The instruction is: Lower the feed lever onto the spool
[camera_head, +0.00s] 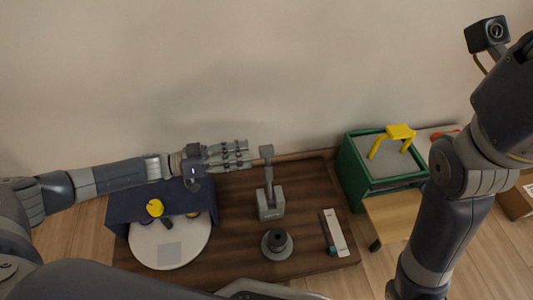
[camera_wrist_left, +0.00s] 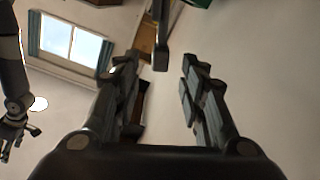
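The feed lever (camera_head: 267,168) stands upright on its grey block (camera_head: 270,205), with a small block-shaped head at its top. The dark grey spool (camera_head: 277,242) sits on a round flange in front of it, apart from the lever.
A brown wooden board (camera_head: 225,252) carries these parts. A navy box (camera_head: 125,208) and a white disc (camera_head: 150,248) with yellow knobs stand left. A white strip (camera_head: 335,232) lies right of the spool. A green bin (camera_head: 352,178) with a yellow handle (camera_head: 400,132) stands further right.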

